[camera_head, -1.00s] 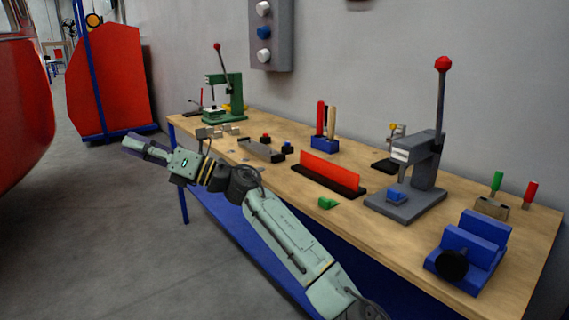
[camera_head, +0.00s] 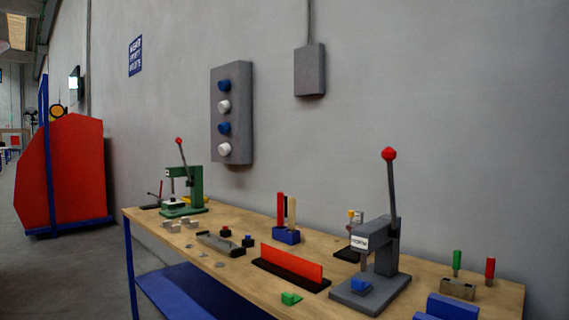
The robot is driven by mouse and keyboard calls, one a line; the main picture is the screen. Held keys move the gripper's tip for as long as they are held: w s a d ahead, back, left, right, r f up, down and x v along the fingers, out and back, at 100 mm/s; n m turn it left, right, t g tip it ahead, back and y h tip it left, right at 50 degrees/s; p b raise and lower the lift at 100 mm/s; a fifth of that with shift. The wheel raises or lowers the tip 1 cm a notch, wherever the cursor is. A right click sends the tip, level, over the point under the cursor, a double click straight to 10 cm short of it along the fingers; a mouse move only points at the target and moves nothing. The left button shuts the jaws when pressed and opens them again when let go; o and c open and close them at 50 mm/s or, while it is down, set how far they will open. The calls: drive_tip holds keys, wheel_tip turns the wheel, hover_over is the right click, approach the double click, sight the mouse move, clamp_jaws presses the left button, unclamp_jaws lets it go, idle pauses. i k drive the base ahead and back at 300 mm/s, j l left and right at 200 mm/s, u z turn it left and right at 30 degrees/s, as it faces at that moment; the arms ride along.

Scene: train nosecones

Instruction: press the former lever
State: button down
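A grey lever press (camera_head: 385,250) stands on the right part of the workbench. Its lever (camera_head: 390,185) rises nearly upright and ends in a red ball knob. A white label on its head is too small to read surely. A blue block (camera_head: 361,286) sits on its base under the head. A smaller green press (camera_head: 196,187) stands at the far left end of the bench, its red-knobbed lever tilted up. I cannot tell for certain which press is the former. My gripper and arm are not in view.
The wooden workbench (camera_head: 235,277) runs along the grey wall. A red plate in a black base (camera_head: 290,272), a green block (camera_head: 291,298) and a blue tool holder (camera_head: 286,236) stand left of the grey press. A blue fixture (camera_head: 452,306) is at front right. A button panel (camera_head: 231,115) hangs above.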

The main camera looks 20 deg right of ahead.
sight(389, 154)
drive_tip(key=l+z, duration=0.1)
drive_tip(key=z, duration=2)
drive_tip(key=i+l, duration=0.25)
drive_tip(key=i+j, duration=0.45)
